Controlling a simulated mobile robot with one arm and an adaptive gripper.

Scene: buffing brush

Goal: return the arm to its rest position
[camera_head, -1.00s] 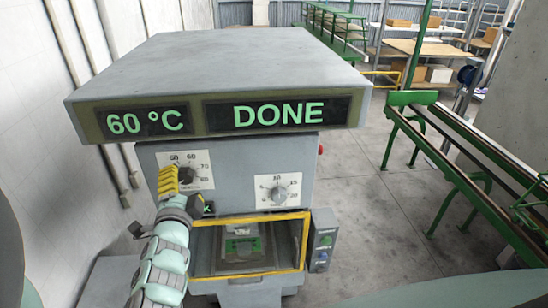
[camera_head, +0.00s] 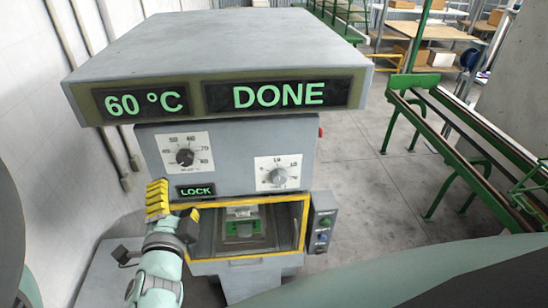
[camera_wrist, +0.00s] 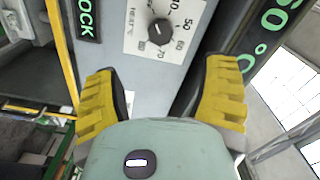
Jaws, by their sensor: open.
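My gripper (camera_head: 158,200) has yellow ridged fingers and stands at the left of the grey machine (camera_head: 228,150), below the temperature dial. In the wrist view my gripper (camera_wrist: 165,100) is open, its two yellow fingers wide apart with nothing between them. The temperature dial (camera_head: 185,157) is in full view, apart from the fingers; the wrist view shows it too (camera_wrist: 160,31), beyond the fingertips. My arm rises from the lower left of the head view.
The machine's display (camera_head: 232,97) reads 60 °C and DONE, with a lit LOCK sign (camera_head: 195,190) below. A second dial (camera_head: 278,176), a yellow-framed opening (camera_head: 248,228) and a button box (camera_head: 321,222) are to the right. A green conveyor (camera_head: 450,130) stands farther right; floor between is clear.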

